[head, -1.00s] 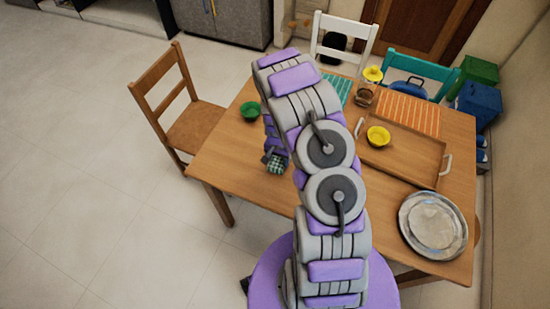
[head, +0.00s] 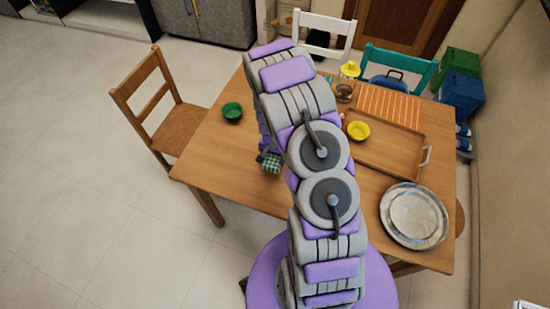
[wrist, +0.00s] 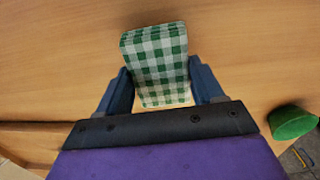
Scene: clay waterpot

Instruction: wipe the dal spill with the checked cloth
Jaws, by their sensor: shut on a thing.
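The green-and-white checked cloth (wrist: 157,60) is folded into a thick pad between my gripper's two fingers in the wrist view. My gripper (wrist: 160,85) is shut on it, over the wooden table. In the head view the cloth (head: 271,163) shows just left of my arm, above the near left part of the table; whether it touches the table I cannot tell. No dal spill shows on the visible wood; my arm hides part of the table.
A green bowl (head: 232,111) stands on the table's left side. A yellow bowl (head: 358,131) sits on the wooden tray (head: 400,152). Steel plates (head: 414,215) lie at the right. A jar with a yellow lid (head: 346,84) stands at the back. A wooden chair (head: 160,110) is at the left.

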